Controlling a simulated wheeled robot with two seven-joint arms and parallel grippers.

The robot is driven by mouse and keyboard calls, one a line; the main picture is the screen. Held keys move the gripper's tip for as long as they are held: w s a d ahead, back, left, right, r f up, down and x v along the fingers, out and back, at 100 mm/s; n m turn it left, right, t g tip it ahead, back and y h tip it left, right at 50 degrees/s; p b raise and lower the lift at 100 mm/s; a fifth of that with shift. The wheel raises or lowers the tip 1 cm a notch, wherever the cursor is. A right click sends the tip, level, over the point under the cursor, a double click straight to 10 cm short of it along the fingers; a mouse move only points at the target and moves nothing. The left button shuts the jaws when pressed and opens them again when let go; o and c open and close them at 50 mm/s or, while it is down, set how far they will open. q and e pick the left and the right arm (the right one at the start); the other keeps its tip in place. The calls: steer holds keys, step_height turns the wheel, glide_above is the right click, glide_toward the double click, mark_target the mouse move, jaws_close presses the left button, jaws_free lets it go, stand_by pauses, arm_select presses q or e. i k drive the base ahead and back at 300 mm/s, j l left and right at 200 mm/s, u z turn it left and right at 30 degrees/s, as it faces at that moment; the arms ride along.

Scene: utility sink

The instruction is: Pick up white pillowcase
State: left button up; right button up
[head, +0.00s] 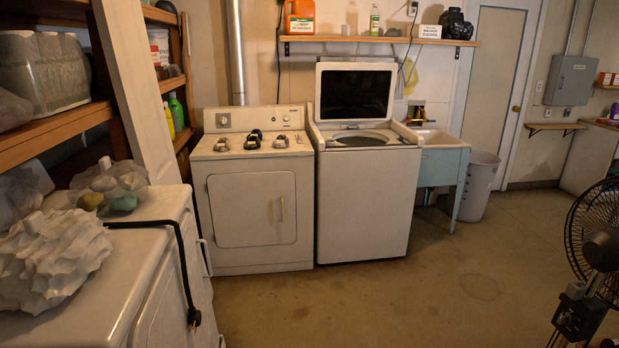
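A white, crumpled, deeply rippled bundle (52,258) lies on top of the white appliance (120,290) at the left front. It looks like the white pillowcase, though I cannot be sure from its shape. Its left end nearly reaches the picture's left edge. Neither of my grippers shows in the head view, and nothing visible touches the bundle.
A black cord (183,262) hangs over the appliance's front edge. Clear bags with coloured items (105,190) lie behind the bundle. A wooden shelf (55,133) overhangs the left. A black fan (597,235) stands at the right. The middle floor (400,300) is clear.

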mark_target(281, 141)
steer(key=i, duration=1.85)
steer(key=i+z, duration=0.1)
steer(key=i, duration=0.6)
steer(key=i+j, duration=0.15)
steer(key=i, duration=0.5)
steer(key=i+z, duration=0.15)
steer(key=i, duration=0.55)
steer(key=j, duration=0.1)
